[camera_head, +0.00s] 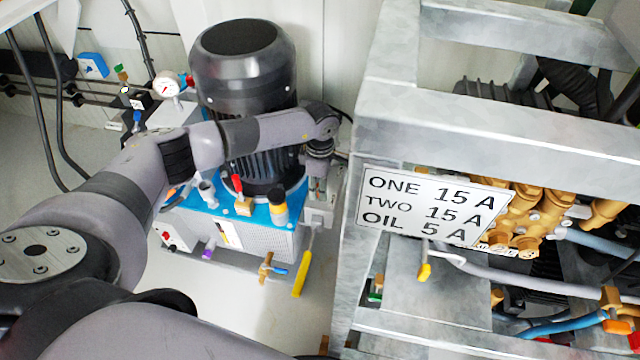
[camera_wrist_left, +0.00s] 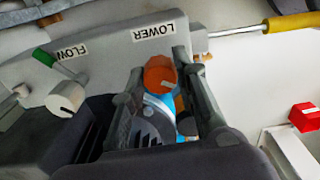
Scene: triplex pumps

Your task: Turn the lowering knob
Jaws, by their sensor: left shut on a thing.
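The lowering knob (camera_wrist_left: 159,73) is orange and sits below the "LOWER" label (camera_wrist_left: 154,32), which reads upside down in the left wrist view. My left gripper (camera_wrist_left: 161,84) is shut on this knob, with one dark finger on each side. In the head view my left arm reaches over the blue-topped pump unit, and the left gripper (camera_head: 318,180) points down at its right side. The knob is hidden there behind the gripper. My right gripper is not in view.
A pale knob (camera_wrist_left: 66,97) with a green-tipped lever sits by the "FLOW" label. A yellow-handled lever (camera_wrist_left: 292,22) and a red block (camera_wrist_left: 304,116) are on the right. In the head view a dark motor (camera_head: 243,70) stands behind my arm, and a metal frame (camera_head: 385,125) is close on the right.

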